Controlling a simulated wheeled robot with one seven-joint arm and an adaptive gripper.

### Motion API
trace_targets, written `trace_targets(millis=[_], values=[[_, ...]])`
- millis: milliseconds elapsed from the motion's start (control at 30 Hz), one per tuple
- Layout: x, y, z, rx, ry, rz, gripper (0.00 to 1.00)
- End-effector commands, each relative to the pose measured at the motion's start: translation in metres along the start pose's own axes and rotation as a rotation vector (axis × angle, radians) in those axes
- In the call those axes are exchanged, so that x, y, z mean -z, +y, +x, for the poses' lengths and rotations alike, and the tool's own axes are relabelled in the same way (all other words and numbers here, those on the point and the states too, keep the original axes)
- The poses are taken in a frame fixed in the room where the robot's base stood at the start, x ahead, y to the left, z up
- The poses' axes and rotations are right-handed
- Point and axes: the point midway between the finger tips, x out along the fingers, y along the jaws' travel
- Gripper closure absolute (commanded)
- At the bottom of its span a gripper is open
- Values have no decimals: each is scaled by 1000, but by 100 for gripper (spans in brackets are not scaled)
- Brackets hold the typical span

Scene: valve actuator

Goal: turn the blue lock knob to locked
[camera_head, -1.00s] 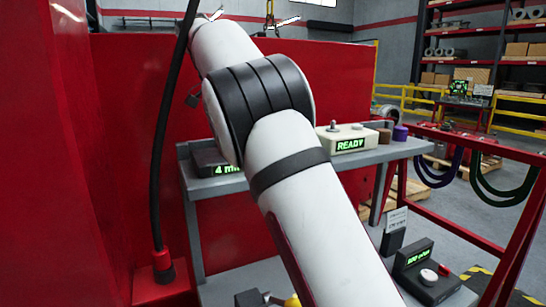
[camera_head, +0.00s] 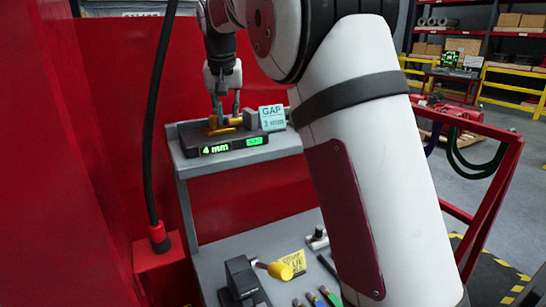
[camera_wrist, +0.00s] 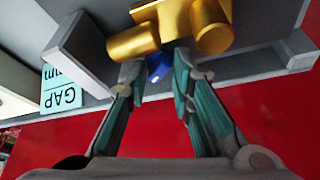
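The blue lock knob (camera_wrist: 159,67) shows in the wrist view, just under a gold-coloured fitting (camera_wrist: 132,42). The gold fitting also shows in the head view (camera_head: 222,128), on a dark block that reads "4 mm" (camera_head: 232,144). My gripper (camera_wrist: 157,66) has its two teal fingers apart, one on each side of the knob, with the tips close to it. Whether either finger touches the knob cannot be told. In the head view my gripper (camera_head: 226,106) points down at the gold fitting, and the knob cannot be made out there. The knob's lock marking is not readable.
A light-blue "GAP 3 mm" card (camera_head: 272,118) stands right beside the block on the grey shelf (camera_head: 200,168). A red wall (camera_head: 75,150) and a hanging black cable (camera_head: 158,120) are at left. A lower shelf holds a yellow-headed tool (camera_head: 279,270) and several small items.

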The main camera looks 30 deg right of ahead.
Motion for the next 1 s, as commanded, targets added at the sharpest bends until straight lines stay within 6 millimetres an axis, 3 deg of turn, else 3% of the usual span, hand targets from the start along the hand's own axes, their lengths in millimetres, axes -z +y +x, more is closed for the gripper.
trace_targets(millis=[400,1000], values=[[1,6,0,139,1,-338,81],[4,18,-105,138,3,-336,81]])
